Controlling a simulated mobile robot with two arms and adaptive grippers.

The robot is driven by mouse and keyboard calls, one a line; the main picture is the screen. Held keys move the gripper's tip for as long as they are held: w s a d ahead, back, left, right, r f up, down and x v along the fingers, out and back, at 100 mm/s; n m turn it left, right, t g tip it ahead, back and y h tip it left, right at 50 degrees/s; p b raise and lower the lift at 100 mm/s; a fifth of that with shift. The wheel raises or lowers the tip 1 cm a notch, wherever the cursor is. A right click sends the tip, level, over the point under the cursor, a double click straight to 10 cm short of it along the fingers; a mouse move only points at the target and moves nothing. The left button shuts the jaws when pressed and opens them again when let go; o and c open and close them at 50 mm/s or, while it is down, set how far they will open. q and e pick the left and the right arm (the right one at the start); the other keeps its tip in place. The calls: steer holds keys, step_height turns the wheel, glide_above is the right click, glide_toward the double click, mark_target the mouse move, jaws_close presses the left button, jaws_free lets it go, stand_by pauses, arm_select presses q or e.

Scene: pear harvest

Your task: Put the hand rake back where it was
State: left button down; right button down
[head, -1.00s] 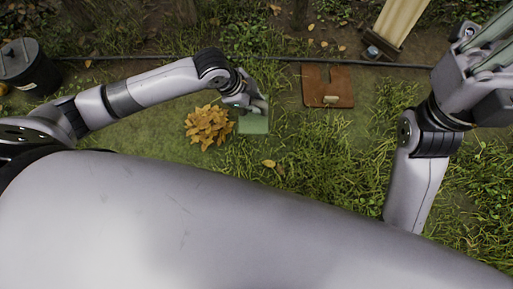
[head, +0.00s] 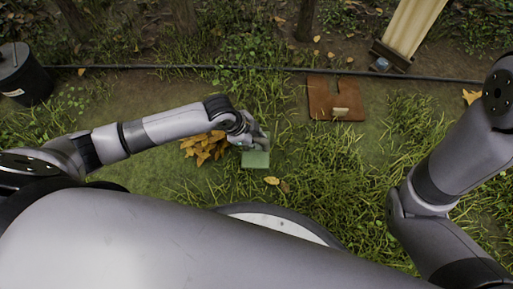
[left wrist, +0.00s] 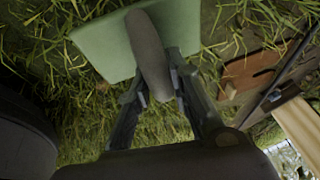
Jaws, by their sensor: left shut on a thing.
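My left gripper (head: 254,138) is shut on a thick grey handle, which I take to be the hand rake (left wrist: 147,45). The handle runs up between both fingers in the left wrist view and overlaps a flat, pale green plate (left wrist: 95,48). The plate also shows in the head view (head: 255,159), just below the gripper over the grass. The plate seems to move with the handle, but I cannot make out the join or any tines. My right arm (head: 450,165) is at the right, its gripper outside the picture.
A reddish-brown notched board (head: 322,98) with a small pale piece lies on the ground to the right. An orange leaf clump (head: 203,149) is left of the gripper. A dark bucket (head: 24,78) stands far left. A black hose (head: 200,67) crosses behind; a wooden post (head: 412,28) is at back right.

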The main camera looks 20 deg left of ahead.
arm_select(q)
steer(key=shift+f, duration=0.3)
step_height(320, 180, down, 3)
steer(key=b, duration=0.2)
steer(key=shift+f+b, duration=0.1)
steer(key=shift+b, duration=0.25)
steer(key=c, duration=1.5)
jaws_free()
steer(key=shift+o, duration=0.2)
